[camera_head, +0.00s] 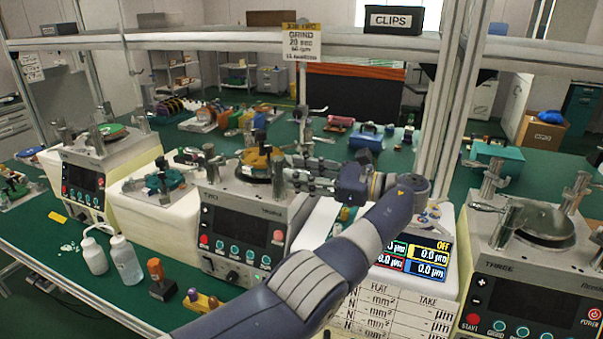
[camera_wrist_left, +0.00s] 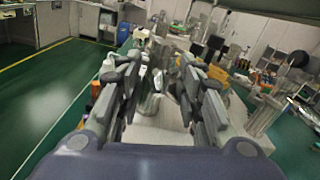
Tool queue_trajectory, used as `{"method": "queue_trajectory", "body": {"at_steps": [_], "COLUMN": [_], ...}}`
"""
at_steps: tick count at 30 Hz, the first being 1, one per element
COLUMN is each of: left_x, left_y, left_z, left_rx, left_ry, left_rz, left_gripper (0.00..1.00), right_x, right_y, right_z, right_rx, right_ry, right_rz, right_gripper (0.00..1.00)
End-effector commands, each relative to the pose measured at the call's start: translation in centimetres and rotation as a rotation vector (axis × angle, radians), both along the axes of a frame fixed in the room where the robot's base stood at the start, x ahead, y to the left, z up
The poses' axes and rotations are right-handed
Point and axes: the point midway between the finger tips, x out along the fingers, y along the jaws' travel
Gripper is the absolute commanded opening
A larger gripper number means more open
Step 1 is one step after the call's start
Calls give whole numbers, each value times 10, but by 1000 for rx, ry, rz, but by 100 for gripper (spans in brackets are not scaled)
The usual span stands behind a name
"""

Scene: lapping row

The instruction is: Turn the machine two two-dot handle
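Machine two (camera_head: 240,230), a grey lapping machine marked TWO, stands mid-bench in the head view, with a dark screen and buttons on its front. On its top are an orange-yellow piece (camera_head: 258,158) and upright metal clamp handles, one at the left (camera_head: 211,164). I cannot make out dots on any handle. My left gripper (camera_head: 290,172) reaches over the right side of machine two, its fingers pointing left. In the left wrist view the gripper (camera_wrist_left: 163,95) has its fingers well apart, with a blurred metal post between or beyond them; I cannot tell whether they touch it. My right gripper is not in view.
Machine three (camera_head: 540,260) stands at the right and another machine (camera_head: 95,170) at the left. White bottles (camera_head: 124,262) and an orange-topped tool (camera_head: 160,280) stand before machine two. A readout (camera_head: 415,258) is right of it. A shelf rail and post (camera_head: 455,110) rise behind my gripper.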

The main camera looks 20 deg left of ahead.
Motion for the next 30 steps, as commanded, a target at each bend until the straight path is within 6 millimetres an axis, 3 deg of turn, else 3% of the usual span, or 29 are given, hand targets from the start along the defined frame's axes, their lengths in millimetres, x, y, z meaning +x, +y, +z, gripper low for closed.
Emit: {"method": "queue_trajectory", "body": {"at_steps": [8, 21, 30], "left_x": [1, 1, 1], "left_y": [0, 0, 0], "left_z": [11, 88, 100], "left_rx": [3, 1, 1], "left_ry": [-7, -4, 0], "left_rz": [0, 0, 0], "left_gripper": [34, 34, 34], "right_x": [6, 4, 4], "right_y": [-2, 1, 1], "right_z": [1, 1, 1], "right_rx": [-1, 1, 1], "right_ry": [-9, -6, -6], "right_rz": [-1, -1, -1], "right_gripper": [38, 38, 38]}}
